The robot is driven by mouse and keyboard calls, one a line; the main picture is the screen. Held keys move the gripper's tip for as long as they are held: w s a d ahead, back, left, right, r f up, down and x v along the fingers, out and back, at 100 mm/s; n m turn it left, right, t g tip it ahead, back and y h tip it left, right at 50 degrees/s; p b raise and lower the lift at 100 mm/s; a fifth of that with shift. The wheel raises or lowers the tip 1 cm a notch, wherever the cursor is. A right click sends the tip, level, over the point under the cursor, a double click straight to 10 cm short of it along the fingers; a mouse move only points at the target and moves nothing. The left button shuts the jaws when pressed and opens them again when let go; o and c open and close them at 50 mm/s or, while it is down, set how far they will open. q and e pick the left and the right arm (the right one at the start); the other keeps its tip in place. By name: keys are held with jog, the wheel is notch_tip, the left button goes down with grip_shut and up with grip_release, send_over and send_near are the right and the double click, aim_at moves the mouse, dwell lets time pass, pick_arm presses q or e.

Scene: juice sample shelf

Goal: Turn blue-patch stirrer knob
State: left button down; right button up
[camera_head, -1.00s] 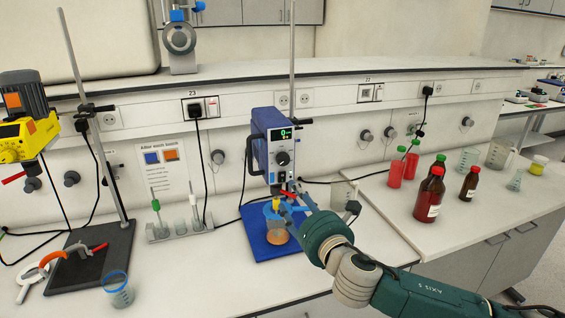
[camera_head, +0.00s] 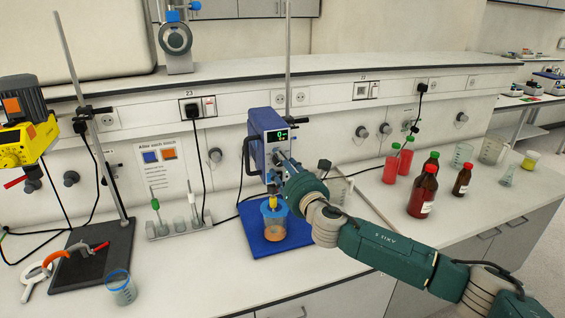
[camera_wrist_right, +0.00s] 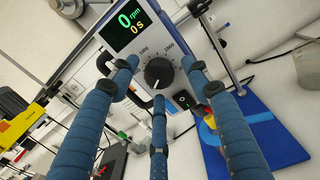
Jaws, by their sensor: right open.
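The blue stirrer (camera_head: 262,135) hangs on a stand above a blue base plate. Its dark round control knob (camera_wrist_right: 158,72) sits under the display, with a white pointer line and a numbered scale. The display (camera_wrist_right: 127,20) reads 0 rpm and 0 s. My right gripper (camera_head: 285,166) is in front of the stirrer panel and hides the knob in the head view. In the wrist view its blue fingers are spread open around the knob's sides and below it, with nothing held. I cannot tell whether a fingertip touches the knob. My left gripper is not in view.
A beaker with orange liquid (camera_head: 273,226) stands on the blue plate under the stirrer. A yellow stirrer (camera_head: 22,142) with an orange patch is at the left. A wall card (camera_head: 162,168) shows blue and orange patches. Bottles (camera_head: 422,192) stand at the right.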

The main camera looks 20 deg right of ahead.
jog(key=shift+w, duration=0.1)
jog(key=shift+f, duration=0.1)
jog(key=c, duration=1.1)
